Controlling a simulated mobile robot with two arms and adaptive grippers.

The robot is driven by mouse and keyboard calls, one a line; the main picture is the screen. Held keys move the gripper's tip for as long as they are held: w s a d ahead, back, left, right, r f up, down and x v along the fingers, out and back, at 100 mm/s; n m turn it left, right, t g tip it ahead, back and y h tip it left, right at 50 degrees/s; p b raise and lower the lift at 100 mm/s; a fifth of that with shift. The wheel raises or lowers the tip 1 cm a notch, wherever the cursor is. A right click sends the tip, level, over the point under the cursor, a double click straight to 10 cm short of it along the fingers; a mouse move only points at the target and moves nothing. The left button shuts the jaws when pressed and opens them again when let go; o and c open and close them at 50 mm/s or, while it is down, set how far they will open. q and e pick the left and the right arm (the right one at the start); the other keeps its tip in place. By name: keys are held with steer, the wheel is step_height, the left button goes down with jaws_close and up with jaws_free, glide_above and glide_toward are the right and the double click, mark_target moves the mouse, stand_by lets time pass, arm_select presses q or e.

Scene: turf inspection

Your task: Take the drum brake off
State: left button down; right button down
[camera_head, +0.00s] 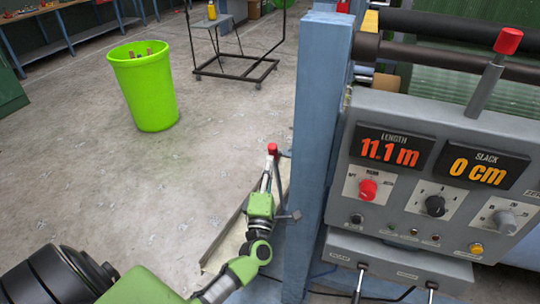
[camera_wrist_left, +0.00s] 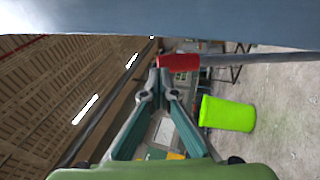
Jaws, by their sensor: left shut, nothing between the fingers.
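A lever with a red knob (camera_head: 272,148) and a grey rod stands beside the blue post; I take it to be the drum brake lever. Its red knob (camera_wrist_left: 180,62) also shows in the left wrist view, with the rod running right. My left gripper (camera_head: 267,180) is just below the knob in the head view, alongside the rod. In the left wrist view its fingertips (camera_wrist_left: 160,76) are together, close to the knob's end, with nothing between them. Whether they touch the knob I cannot tell. My right gripper is not in view.
The blue post (camera_head: 322,130) stands close right of my left gripper. A grey control panel (camera_head: 440,215) reads length 11.1 m and slack 0 cm; another red-knobbed lever (camera_head: 490,80) rises from it. A green bin (camera_head: 145,90) stands on open floor.

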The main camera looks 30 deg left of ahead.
mark_target(276, 148)
arm_select(q)
steer(key=shift+x, duration=0.95)
steer(key=shift+w+a+r+p, duration=0.1)
steer(key=shift+w+r+p, duration=0.2)
steer(key=shift+p, duration=0.15)
steer(key=shift+g+h, duration=0.3)
steer(key=shift+g, duration=0.3)
steer(key=w+p, duration=0.1)
steer(key=w+r+p, duration=0.1)
steer(key=w, duration=0.1)
steer(key=w+a+p, duration=0.1)
steer(key=shift+w+r, duration=0.3)
steer(key=shift+r, duration=0.1)
steer(key=shift+w+a+f, duration=0.1)
steer(key=shift+w+f, duration=0.05)
steer(key=shift+w, duration=0.2)
